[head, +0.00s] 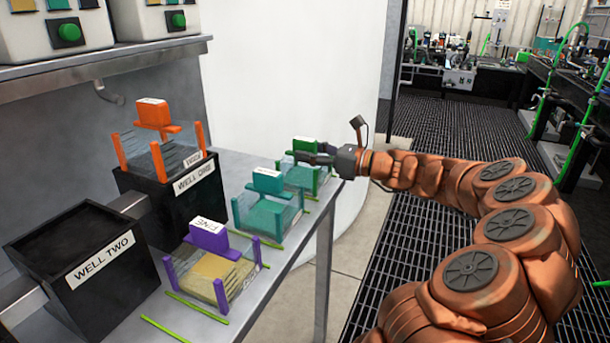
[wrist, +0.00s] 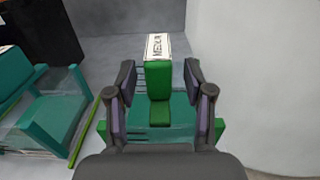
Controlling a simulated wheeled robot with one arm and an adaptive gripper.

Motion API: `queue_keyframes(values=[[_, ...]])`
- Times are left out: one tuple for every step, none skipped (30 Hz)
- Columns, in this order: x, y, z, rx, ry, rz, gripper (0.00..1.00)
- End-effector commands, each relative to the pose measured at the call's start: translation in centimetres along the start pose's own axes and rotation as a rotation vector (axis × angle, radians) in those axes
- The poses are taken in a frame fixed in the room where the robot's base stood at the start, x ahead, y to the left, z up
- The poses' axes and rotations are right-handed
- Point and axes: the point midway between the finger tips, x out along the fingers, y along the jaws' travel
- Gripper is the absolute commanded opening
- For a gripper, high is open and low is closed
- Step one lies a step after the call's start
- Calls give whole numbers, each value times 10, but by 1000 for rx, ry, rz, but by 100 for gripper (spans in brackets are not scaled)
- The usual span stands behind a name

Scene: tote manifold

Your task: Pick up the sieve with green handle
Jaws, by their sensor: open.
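The sieve with green handle (head: 304,144) stands at the far right end of the shelf, partly covered by my gripper in the head view. In the wrist view its green handle (wrist: 158,80) stands upright with a white label on top, and its clear body lies below. My gripper (wrist: 159,75) is open, with one finger on each side of the handle. Gaps show between the handle and both fingers. My gripper (head: 312,155) also shows at the handle in the head view. The lower body of the sieve is partly hidden by the gripper.
A teal sieve (head: 268,182) stands just left of the green one, and a purple one (head: 208,237) is nearer. An orange sieve (head: 153,113) sits on the box WELL ONE (head: 190,205). WELL TWO (head: 105,290) is empty-topped. Green strips (head: 197,307) lie on the shelf.

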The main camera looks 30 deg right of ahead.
Motion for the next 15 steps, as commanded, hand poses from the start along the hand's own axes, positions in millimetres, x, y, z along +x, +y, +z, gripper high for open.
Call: queue_keyframes(values=[[6, 1, -1, -1, 0, 2, 52], [8, 1, -1, -1, 0, 3, 52], [11, 1, 0, -1, 0, 3, 52], [12, 1, 0, -1, -1, 2, 52], [13, 1, 0, 0, -1, 1, 52], [14, 0, 0, 0, -1, 1, 52], [14, 0, 0, 0, -1, 1, 52], [14, 0, 0, 0, -1, 1, 52], [14, 0, 1, 0, -1, 1, 52], [14, 0, 1, 0, -1, 0, 52], [14, 0, 1, 0, -1, 0, 52], [14, 0, 0, 0, -1, 0, 52], [14, 0, 0, 0, -1, 0, 50], [14, 0, 0, 0, -1, 0, 47], [14, 0, 0, 0, -1, 0, 43]])
